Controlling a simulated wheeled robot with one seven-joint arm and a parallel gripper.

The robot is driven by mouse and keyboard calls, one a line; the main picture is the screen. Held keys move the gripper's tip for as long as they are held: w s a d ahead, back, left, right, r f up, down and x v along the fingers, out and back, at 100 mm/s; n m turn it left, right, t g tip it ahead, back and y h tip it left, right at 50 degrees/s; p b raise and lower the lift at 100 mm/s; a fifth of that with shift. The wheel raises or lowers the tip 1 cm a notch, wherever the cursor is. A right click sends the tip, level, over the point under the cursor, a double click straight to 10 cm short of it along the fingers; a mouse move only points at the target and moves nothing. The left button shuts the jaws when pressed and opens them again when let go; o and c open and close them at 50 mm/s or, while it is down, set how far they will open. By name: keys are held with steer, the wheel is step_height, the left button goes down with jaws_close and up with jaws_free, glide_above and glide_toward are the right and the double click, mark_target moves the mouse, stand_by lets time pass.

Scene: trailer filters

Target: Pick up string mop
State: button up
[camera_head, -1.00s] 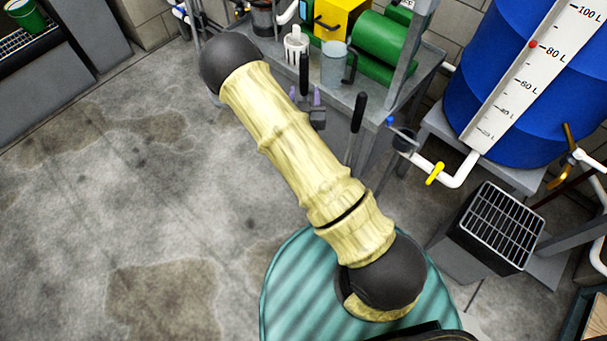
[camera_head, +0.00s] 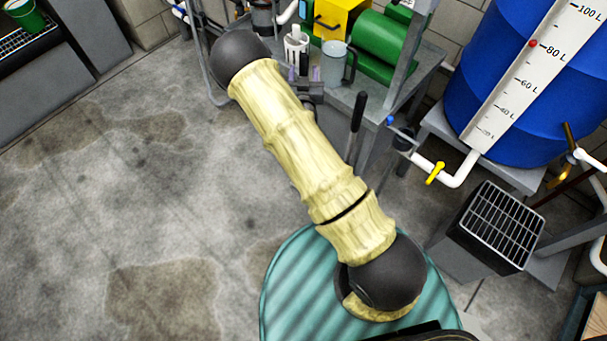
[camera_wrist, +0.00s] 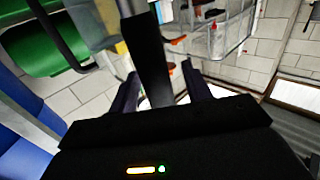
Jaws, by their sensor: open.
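No mop strings can be clearly made out. A dark upright handle (camera_wrist: 148,55) stands between the fingers of my gripper (camera_wrist: 160,92) in the wrist view; I cannot tell whether it belongs to the string mop. My gripper is open, its two purple-grey fingers pointing away on either side of that handle. I cannot tell whether they touch it. In the head view my gripper (camera_head: 303,75) is small, at the near edge of the metal cart, partly behind my arm. The handle's lower end is hidden.
The metal cart (camera_head: 427,60) carries a green cylinder (camera_head: 385,48), a yellow box (camera_head: 336,18) and a grey cup (camera_head: 333,62). Another black handle (camera_head: 357,112) rises at its near side. A blue tank (camera_head: 490,60) and a grated bin (camera_head: 500,225) stand right. Floor is clear at left.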

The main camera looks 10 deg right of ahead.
steer(key=shift+w+d, duration=0.15)
steer(key=shift+w, duration=0.3)
steer(key=shift+r, duration=0.1)
jaws_close()
steer(key=c, duration=1.1)
jaws_free()
step_height(320, 180, up, 10)
steer(key=shift+d+f+p, duration=0.1)
steer(key=shift+p, duration=0.65)
steer(key=shift+o, duration=0.2)
